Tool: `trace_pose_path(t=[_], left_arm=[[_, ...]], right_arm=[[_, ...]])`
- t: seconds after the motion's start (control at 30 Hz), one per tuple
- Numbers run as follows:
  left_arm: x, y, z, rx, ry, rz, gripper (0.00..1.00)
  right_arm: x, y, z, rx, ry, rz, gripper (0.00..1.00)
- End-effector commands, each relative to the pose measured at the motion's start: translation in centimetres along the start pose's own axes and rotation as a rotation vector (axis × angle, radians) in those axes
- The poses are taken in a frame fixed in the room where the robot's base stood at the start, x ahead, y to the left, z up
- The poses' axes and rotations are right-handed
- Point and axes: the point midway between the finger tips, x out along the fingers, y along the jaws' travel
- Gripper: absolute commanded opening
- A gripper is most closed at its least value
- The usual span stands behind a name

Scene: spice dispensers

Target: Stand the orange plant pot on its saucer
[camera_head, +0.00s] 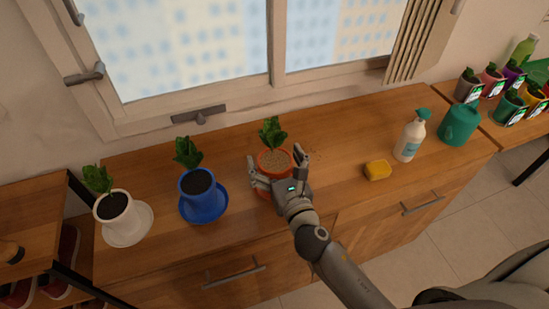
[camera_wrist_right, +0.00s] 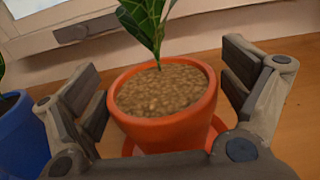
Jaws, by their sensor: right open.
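The orange plant pot (camera_head: 273,168), with brown soil and a green leafy plant, is upright on the wooden cabinet top below the window. My right gripper (camera_head: 277,162) is open, with one finger on either side of the pot. In the right wrist view the pot (camera_wrist_right: 165,125) is between the spread fingers, with a gap visible at the right finger. Parts of its orange saucer (camera_wrist_right: 218,128) show low beside the pot, which appears to be over it. The pot's base is hidden, so I cannot tell exactly how it sits. My left gripper is not in view.
A blue pot (camera_head: 197,184) on a blue saucer and a white pot (camera_head: 113,207) on a white saucer stand to the left. A yellow sponge (camera_head: 377,170), a spray bottle (camera_head: 410,138) and a green watering can (camera_head: 459,124) are to the right.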

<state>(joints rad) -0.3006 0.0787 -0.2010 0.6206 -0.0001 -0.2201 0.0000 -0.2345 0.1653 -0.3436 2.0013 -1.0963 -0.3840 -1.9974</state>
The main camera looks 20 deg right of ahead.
Motion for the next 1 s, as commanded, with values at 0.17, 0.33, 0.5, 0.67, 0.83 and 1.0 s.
trace_pose_path(t=[0.17,0.33,0.5,0.67,0.83,1.0], left_arm=[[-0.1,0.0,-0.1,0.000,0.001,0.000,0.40],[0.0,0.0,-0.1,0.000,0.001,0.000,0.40],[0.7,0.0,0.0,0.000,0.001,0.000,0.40],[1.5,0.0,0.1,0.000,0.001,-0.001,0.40],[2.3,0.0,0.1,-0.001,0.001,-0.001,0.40],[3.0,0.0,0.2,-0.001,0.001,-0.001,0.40]], right_arm=[[0.0,0.0,0.1,0.000,0.000,0.000,0.94],[-0.9,0.0,0.1,0.000,0.002,0.000,0.94],[-3.7,0.0,0.0,0.001,0.003,0.001,0.94],[-6.7,0.0,-0.1,0.000,0.003,0.001,0.94],[-9.4,0.0,0.0,0.000,0.002,0.000,0.94],[-11.2,0.0,0.1,0.000,0.001,0.000,0.94]])
